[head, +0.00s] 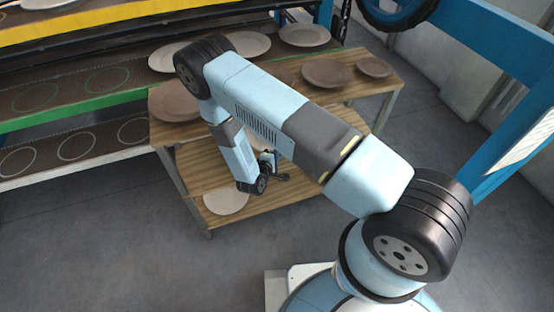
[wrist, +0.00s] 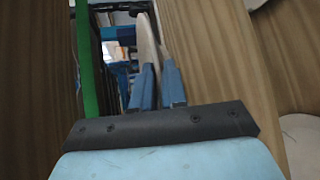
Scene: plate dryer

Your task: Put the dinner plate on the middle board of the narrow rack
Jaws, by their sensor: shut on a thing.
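In the wrist view my gripper (wrist: 158,70) is shut on a pale plate (wrist: 147,40), seen nearly edge-on between the blue fingers. Its face is hidden, so I cannot tell its size. In the head view my forearm hangs down beside the wooden table, between its top and lower shelf; the fingers and held plate cannot be made out there. A rack at the left has a yellow-edged upper board (head: 95,18), a green-edged board (head: 75,113) below it and a pale-edged lower board (head: 85,168). Printed circles mark the lower two boards.
Several plates lie on the wooden table top (head: 345,95). One pale plate (head: 226,201) lies on its lower shelf (head: 275,195). Wood lies close on both sides of my gripper in the wrist view. A blue frame (head: 500,50) stands at the right. The front floor is clear.

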